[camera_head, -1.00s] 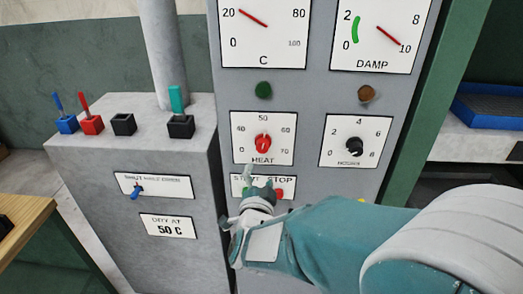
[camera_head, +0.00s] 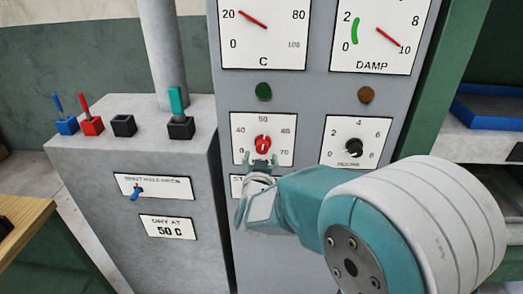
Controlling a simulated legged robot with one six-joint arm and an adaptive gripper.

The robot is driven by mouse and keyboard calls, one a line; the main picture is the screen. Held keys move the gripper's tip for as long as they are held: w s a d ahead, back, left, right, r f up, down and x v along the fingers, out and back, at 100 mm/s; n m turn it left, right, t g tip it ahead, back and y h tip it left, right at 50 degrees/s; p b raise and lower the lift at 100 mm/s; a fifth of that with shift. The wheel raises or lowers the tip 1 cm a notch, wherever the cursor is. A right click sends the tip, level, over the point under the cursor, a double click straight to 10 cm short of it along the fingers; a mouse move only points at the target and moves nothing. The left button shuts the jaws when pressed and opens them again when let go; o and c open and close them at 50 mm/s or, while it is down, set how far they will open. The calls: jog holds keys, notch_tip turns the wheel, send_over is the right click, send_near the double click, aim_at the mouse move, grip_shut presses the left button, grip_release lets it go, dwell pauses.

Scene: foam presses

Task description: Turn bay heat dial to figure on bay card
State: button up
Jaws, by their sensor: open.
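The red heat dial (camera_head: 262,143) sits in the middle of a white plate marked 0, 40, 50, 60 and 70, on the grey panel. Its exact pointer direction is too small to tell. The bay card (camera_head: 168,227) on the grey cabinet to the left reads "DRY AT 50 C". My gripper (camera_head: 260,161) is open just below the heat dial, its fingers pointing up at it. The fingers cover the plate's lower edge and its HEAT label. I cannot tell whether they touch the dial.
A black hours dial (camera_head: 353,146) is to the right of the heat dial. The START/STOP plate (camera_head: 237,187) is mostly hidden behind my gripper. Gauges for C (camera_head: 264,35) and DAMP (camera_head: 374,38) are above. Several coloured switches (camera_head: 92,113) stand on the cabinet top.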

aim_at(261, 151)
jog(key=shift+w+d, duration=0.1)
jog(key=shift+w, duration=1.55)
jog(key=c, duration=1.1)
jog(key=shift+c, duration=0.2)
jog(key=shift+n, duration=1)
jog(key=o, duration=1.1)
jog(key=shift+o, duration=0.2)
